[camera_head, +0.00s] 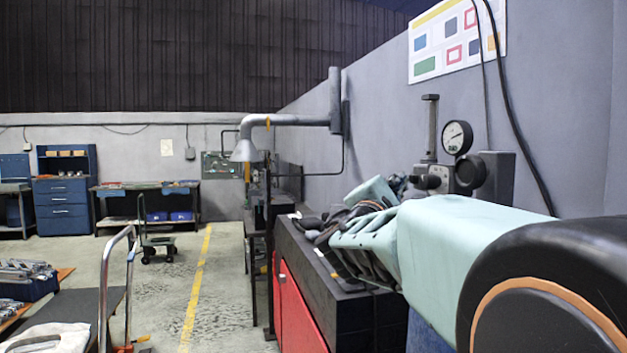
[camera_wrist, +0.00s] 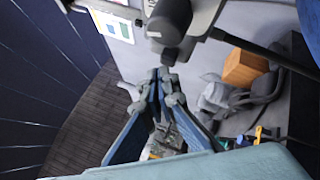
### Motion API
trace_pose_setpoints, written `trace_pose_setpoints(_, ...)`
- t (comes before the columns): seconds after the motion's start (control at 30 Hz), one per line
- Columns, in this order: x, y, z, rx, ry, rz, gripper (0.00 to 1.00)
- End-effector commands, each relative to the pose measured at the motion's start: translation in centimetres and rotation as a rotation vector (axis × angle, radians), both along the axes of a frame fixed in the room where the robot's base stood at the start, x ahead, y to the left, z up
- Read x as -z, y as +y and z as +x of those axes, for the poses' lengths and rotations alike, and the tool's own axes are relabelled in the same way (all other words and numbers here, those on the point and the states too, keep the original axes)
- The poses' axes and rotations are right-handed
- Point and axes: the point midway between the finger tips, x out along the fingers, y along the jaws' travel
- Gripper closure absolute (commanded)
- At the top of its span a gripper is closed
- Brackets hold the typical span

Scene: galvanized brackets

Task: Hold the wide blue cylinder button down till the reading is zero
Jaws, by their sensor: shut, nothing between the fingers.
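A round dial gauge (camera_head: 457,138) with a white face stands on dark fittings above the bench at the right of the head view. Its needle points right and slightly up; the numbers are too small to read. I cannot make out the wide blue cylinder button in either view; my pale green arm hides part of the bench there. In the wrist view my gripper (camera_wrist: 165,76) is shut, its fingertips together and empty. The tips are just below a dark cylindrical fitting (camera_wrist: 170,17) with a short stub; I cannot tell whether they touch it.
A dark bench (camera_head: 296,245) with red panels runs along the grey wall, with gloves or cloths on top. An orange-brown block (camera_wrist: 244,68) lies right of my fingers in the wrist view. A wheeled cart (camera_head: 100,300) stands at the left. The floor beyond is partly clear.

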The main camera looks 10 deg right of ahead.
Motion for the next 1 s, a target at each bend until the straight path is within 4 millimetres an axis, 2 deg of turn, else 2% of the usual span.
trace_pose_setpoints(1.0, 0.0, -1.1, 0.0, 0.002, -0.001, 0.0, 1.0)
